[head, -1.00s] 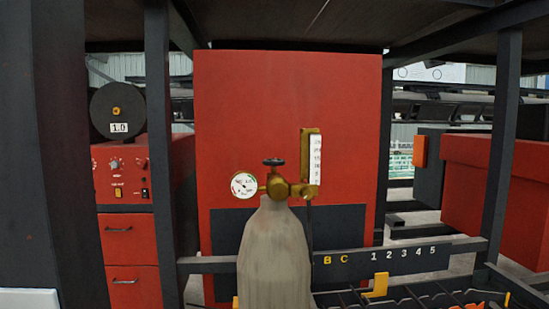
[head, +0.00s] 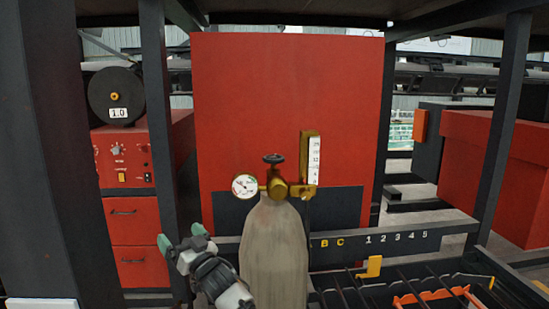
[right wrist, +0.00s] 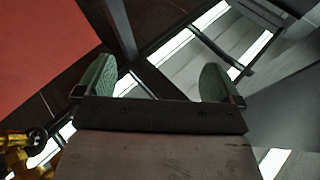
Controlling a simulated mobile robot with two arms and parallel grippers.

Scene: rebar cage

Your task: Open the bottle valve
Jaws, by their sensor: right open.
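The grey gas bottle (head: 273,255) stands upright in the middle of the head view. On its top sits a brass valve body (head: 278,187) with a small dark handwheel (head: 273,158) above it. A round white gauge (head: 244,186) is on its left and a flow tube with a white scale (head: 314,162) on its right. My right gripper (head: 180,243) is left of the bottle, below the gauge and apart from it. Its green fingers are spread and empty in the right wrist view (right wrist: 160,80). Brass fittings (right wrist: 18,150) show at that view's lower left. My left gripper is not in view.
A large red panel (head: 285,90) stands behind the bottle. Dark frame posts (head: 161,140) stand at both sides, and a numbered rail (head: 400,236) crosses at right. A rack with dark bars (head: 395,290) and a yellow bracket (head: 369,267) is at lower right.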

